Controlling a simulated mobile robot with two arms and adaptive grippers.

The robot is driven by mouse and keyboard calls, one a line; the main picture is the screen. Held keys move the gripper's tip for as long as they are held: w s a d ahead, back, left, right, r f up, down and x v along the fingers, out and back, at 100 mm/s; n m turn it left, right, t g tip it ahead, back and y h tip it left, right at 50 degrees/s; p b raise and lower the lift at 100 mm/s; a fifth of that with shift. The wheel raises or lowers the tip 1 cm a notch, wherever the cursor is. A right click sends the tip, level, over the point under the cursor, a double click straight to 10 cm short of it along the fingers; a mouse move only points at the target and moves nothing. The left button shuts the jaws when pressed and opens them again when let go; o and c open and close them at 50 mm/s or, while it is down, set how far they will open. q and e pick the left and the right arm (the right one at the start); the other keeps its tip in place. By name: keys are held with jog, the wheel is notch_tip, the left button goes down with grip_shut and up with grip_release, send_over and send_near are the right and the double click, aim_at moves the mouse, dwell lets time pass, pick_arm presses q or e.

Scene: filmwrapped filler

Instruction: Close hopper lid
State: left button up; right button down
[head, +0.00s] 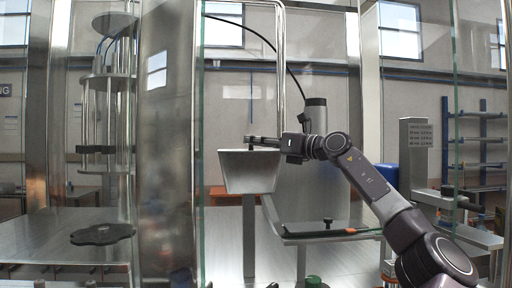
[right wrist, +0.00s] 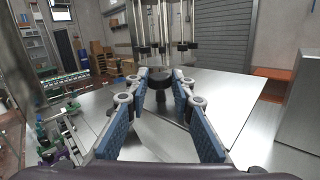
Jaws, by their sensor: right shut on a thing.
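The steel hopper (head: 248,172), a tapered bin on a post, stands at the centre of the head view. My right gripper (head: 250,140) reaches in from the right, level, just above the hopper's top edge. It is shut on a small dark knob, which shows between the blue-padded fingers in the right wrist view (right wrist: 160,88). The lid under the knob is seen almost edge-on, so I cannot tell how far it covers the hopper's opening. My left gripper is not in view.
A low stand right of the hopper holds a dark flat panel (head: 330,229) with a small knob. Clear panels and steel posts frame the machine. A steel table (head: 50,237) with a dark star-shaped wheel (head: 102,234) lies left. Blue shelving (head: 480,150) stands at the far right.

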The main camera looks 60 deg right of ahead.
jog(key=shift+w+a+f, duration=0.1)
jog(key=shift+f, duration=0.2)
jog(key=c, duration=1.7)
grip_release()
jog(key=shift+s+r, duration=0.2)
jog(key=shift+s, duration=0.8)
jog(key=shift+s+a+f, duration=0.2)
jog(key=shift+s+a, duration=0.05)
jog(key=shift+s, duration=1.45)
jog(key=shift+s+a+f, duration=0.2)
jog(key=shift+s, duration=1.45)
jog(key=shift+s+a+f, duration=0.2)
jog(key=shift+s+a, duration=0.05)
jog(key=shift+s, duration=1.45)
